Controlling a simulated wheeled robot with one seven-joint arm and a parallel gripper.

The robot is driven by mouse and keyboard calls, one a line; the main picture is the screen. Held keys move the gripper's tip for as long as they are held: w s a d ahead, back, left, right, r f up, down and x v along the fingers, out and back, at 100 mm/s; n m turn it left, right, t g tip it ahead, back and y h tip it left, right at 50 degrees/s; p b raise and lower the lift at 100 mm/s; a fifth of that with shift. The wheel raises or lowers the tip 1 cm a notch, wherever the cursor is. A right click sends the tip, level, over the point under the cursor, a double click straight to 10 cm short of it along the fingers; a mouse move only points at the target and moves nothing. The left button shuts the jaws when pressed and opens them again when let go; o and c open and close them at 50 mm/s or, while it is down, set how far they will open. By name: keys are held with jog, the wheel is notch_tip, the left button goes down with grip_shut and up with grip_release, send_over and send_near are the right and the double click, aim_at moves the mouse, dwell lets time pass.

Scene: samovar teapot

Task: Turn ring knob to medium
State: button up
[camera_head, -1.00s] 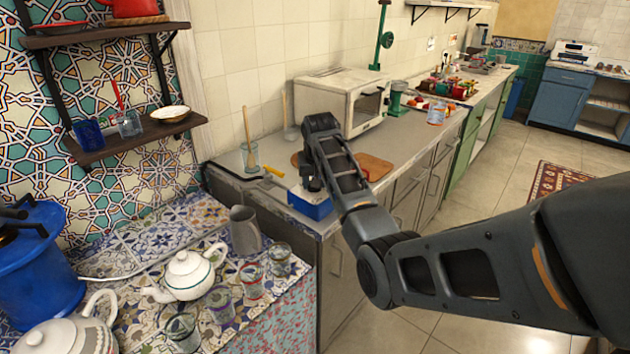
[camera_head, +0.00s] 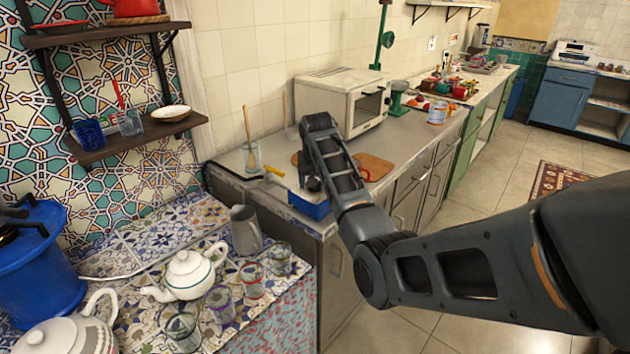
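No ring knob can be made out. A low blue box with a pale top (camera_head: 310,205) stands at the near corner of the grey counter, largely behind my arm; I cannot tell whether it carries the knob. My arm reaches from the right edge over this box and bends at its upper end (camera_head: 319,125). A small dark part (camera_head: 313,184) shows just above the box, perhaps part of my gripper. The fingers are hidden behind the arm, so their opening and any contact do not show.
A white teapot (camera_head: 187,274), a grey jug (camera_head: 245,231) and several glasses stand on the tiled surface. A yellow-handled tool (camera_head: 272,171), a glass with a stick (camera_head: 251,158), a wooden board (camera_head: 374,167) and a white oven (camera_head: 345,100) are on the counter.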

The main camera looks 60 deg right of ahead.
jog(key=b+v, duration=0.1)
jog(key=v, duration=0.6)
jog(key=shift+a+r, duration=0.15)
jog(key=shift+r, duration=0.2)
jog(key=shift+s, duration=0.1)
